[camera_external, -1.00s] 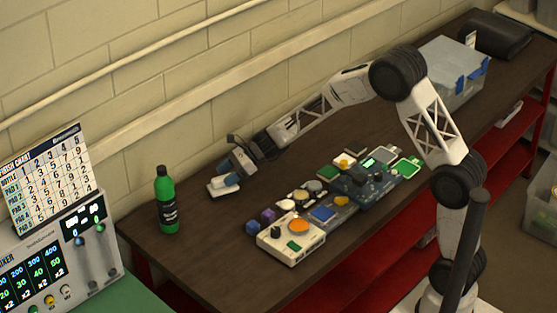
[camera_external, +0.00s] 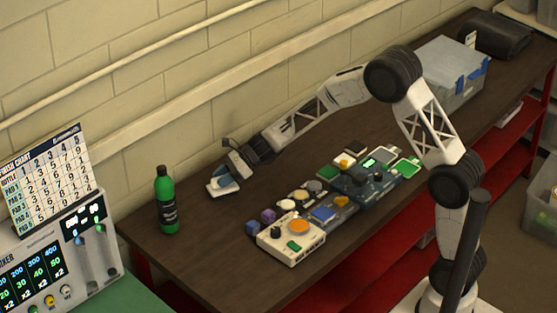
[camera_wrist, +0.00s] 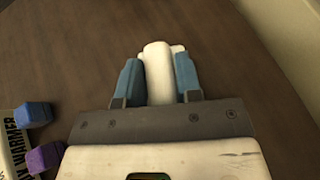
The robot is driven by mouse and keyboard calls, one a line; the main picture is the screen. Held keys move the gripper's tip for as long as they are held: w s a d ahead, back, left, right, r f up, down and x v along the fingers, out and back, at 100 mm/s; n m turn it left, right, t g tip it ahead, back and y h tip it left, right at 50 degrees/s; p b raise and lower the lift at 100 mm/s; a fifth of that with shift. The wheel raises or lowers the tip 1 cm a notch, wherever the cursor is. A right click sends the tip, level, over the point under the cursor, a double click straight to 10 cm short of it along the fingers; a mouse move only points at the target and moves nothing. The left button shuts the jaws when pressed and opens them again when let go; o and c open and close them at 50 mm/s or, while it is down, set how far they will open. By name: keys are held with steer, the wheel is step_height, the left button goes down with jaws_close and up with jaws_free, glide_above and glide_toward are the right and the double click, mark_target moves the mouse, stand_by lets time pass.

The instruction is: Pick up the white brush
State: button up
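The white brush (camera_wrist: 158,72) shows in the wrist view between the two blue fingers of my gripper (camera_wrist: 159,80). The fingers lie close against both sides of its narrow body, with no clear gap. A wider white part shows behind the body, near the fingertips. In the external view the brush (camera_external: 220,188) is at the back left of the dark table, with my gripper (camera_external: 230,175) low over it. The fingers hide part of it there. I cannot tell whether it is clear of the tabletop.
A green bottle (camera_external: 166,202) stands upright to the left. A blue cube (camera_external: 252,227), a purple cube (camera_external: 268,215) and a white control box (camera_external: 290,243) lie in front, with several more devices to the right. The wall runs close behind. Bare table surrounds the brush.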

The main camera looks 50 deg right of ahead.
steer(key=c, duration=0.5)
steer(key=shift+r, duration=0.1)
steer(key=shift+r, duration=0.7)
step_height(320, 180, up, 2)
steer(key=shift+r, duration=0.1)
steer(key=s+d, duration=0.1)
steer(key=s, duration=0.4)
steer(key=s+d, duration=0.2)
steer(key=s, duration=0.3)
steer(key=s+d+r, duration=0.1)
steer(key=s, duration=0.4)
steer(key=shift+s+d+r, duration=0.1)
steer(key=shift+s+d, duration=0.05)
steer(key=shift+s, duration=0.05)
